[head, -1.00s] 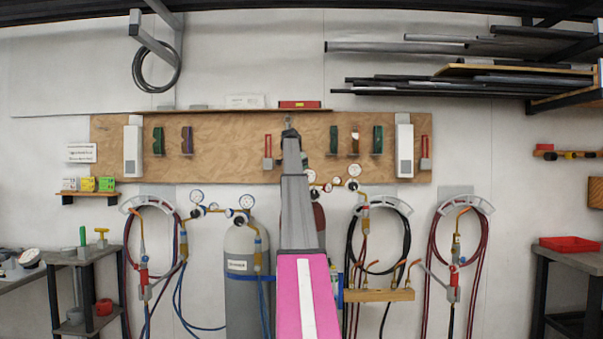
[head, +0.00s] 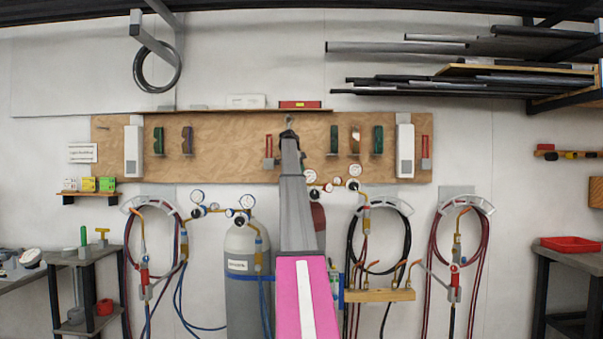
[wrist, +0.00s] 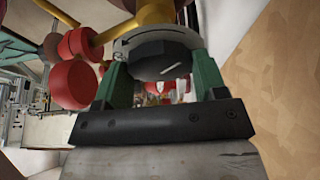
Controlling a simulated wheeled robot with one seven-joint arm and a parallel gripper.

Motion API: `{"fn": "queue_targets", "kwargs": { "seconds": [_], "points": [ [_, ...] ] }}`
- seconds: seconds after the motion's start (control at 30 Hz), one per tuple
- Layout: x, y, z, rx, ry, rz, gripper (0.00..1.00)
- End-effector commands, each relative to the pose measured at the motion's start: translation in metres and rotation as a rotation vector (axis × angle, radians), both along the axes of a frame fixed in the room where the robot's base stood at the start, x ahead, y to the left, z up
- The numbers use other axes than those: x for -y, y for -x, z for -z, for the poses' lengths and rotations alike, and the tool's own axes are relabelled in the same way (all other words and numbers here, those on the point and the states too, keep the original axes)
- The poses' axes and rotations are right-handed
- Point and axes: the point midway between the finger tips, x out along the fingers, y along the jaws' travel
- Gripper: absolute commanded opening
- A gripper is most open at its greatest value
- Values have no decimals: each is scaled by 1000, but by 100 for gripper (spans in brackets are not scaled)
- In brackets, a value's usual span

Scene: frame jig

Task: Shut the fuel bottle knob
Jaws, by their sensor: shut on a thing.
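In the head view, my arm hides my gripper and the knob. A dark red cylinder (head: 319,218), which may be the fuel bottle, shows partly behind my arm. Gauges (head: 353,184) on brass fittings stand beside it.
A grey cylinder (head: 240,285) with gauges stands left of my arm. Looped hoses (head: 378,270) and torches hang on the wall. A wooden ledge (head: 380,295) is to the right. In the wrist view, red round parts (wrist: 75,85) and a brass pipe are close to the left finger.

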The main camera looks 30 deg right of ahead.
Motion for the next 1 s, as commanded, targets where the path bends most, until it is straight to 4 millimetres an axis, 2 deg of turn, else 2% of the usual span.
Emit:
{"fn": "queue_targets", "kwargs": {
  "seconds": [0.47, 0.5, 0.57, 1.0],
  "points": [
    [0, 0, 0, 2, 1, 12, 41],
    [0, -1, 0, 1, 1, 11, 75],
    [0, 0, 0, 1, 1, 11, 91],
    [4, -3, -3, 1, 1, 10, 91]
  ]
}}
